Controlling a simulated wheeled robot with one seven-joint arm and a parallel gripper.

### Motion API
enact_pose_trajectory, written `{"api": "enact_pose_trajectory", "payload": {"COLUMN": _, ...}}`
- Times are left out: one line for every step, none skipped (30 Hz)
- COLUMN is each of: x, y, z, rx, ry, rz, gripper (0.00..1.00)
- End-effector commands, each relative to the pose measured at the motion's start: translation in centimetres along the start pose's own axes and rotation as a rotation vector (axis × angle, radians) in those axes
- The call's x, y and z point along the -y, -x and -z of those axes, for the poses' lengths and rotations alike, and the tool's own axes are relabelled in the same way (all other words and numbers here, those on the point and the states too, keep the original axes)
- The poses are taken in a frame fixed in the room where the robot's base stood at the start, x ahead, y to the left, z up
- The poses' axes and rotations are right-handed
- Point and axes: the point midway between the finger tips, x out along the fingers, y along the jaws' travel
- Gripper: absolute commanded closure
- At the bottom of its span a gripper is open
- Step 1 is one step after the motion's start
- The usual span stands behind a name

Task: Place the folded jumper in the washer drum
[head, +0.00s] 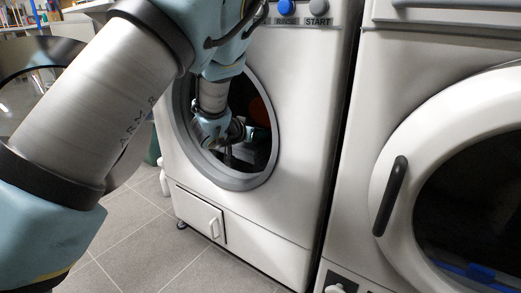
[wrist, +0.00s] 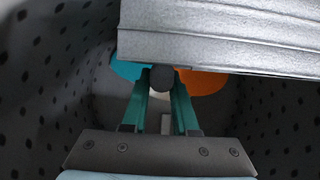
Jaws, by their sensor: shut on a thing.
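The washer (head: 290,130) stands in the middle of the head view, and my arm reaches in through its round opening. The washer drum (wrist: 35,80) shows in the wrist view as dark grey walls with holes on both sides. My gripper (wrist: 162,80) is inside the drum, its two teal fingers close together at the tips. It is shut on the folded jumper (wrist: 225,38), a light grey ribbed slab across the upper right of the wrist view. The jumper hides much of the drum's back.
An orange thing (wrist: 200,82) and a teal thing (wrist: 128,68) show behind the jumper, partly hidden. A second machine with a closed round door (head: 405,150) stands at right. Bare tiled floor (head: 140,240) lies in front of the washer.

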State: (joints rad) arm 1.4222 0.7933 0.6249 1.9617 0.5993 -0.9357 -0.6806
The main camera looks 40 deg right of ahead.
Motion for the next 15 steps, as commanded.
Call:
{"api": "enact_pose_trajectory", "payload": {"x": 0.0, "y": -0.3, "z": -0.7, "rx": -0.001, "ry": -0.001, "rz": -0.001, "gripper": 1.00}}
{"api": "enact_pose_trajectory", "payload": {"x": -0.1, "y": -0.5, "z": -1.1, "rx": -0.001, "ry": -0.002, "rz": -0.001, "gripper": 1.00}}
{"api": "enact_pose_trajectory", "payload": {"x": -0.1, "y": -0.8, "z": -1.8, "rx": 0.000, "ry": -0.002, "rz": -0.001, "gripper": 1.00}}
{"api": "enact_pose_trajectory", "payload": {"x": -0.1, "y": -0.9, "z": -2.2, "rx": 0.001, "ry": -0.002, "rz": -0.001, "gripper": 1.00}}
{"api": "enact_pose_trajectory", "payload": {"x": -0.1, "y": -1.1, "z": -2.6, "rx": 0.001, "ry": -0.002, "rz": -0.001, "gripper": 1.00}}
{"api": "enact_pose_trajectory", "payload": {"x": -0.1, "y": -1.2, "z": -3.0, "rx": 0.000, "ry": -0.002, "rz": -0.001, "gripper": 1.00}}
{"api": "enact_pose_trajectory", "payload": {"x": -0.1, "y": -1.3, "z": -3.1, "rx": -0.001, "ry": -0.001, "rz": -0.001, "gripper": 1.00}}
{"api": "enact_pose_trajectory", "payload": {"x": -0.1, "y": -1.3, "z": -3.1, "rx": -0.002, "ry": -0.001, "rz": -0.001, "gripper": 1.00}}
{"api": "enact_pose_trajectory", "payload": {"x": -0.1, "y": -1.3, "z": -3.0, "rx": -0.003, "ry": -0.001, "rz": -0.001, "gripper": 1.00}}
{"api": "enact_pose_trajectory", "payload": {"x": 0.0, "y": -1.3, "z": -2.9, "rx": -0.003, "ry": 0.000, "rz": -0.001, "gripper": 1.00}}
{"api": "enact_pose_trajectory", "payload": {"x": 0.0, "y": -1.2, "z": -2.9, "rx": -0.003, "ry": 0.000, "rz": -0.001, "gripper": 1.00}}
{"api": "enact_pose_trajectory", "payload": {"x": 0.0, "y": -1.2, "z": -2.8, "rx": -0.003, "ry": 0.000, "rz": -0.001, "gripper": 1.00}}
{"api": "enact_pose_trajectory", "payload": {"x": 0.0, "y": -1.2, "z": -2.8, "rx": -0.003, "ry": 0.000, "rz": -0.001, "gripper": 1.00}}
{"api": "enact_pose_trajectory", "payload": {"x": 0.0, "y": -1.2, "z": -2.9, "rx": -0.003, "ry": 0.000, "rz": -0.001, "gripper": 1.00}}
{"api": "enact_pose_trajectory", "payload": {"x": 0.0, "y": -1.2, "z": -2.9, "rx": -0.003, "ry": 0.000, "rz": -0.001, "gripper": 1.00}}
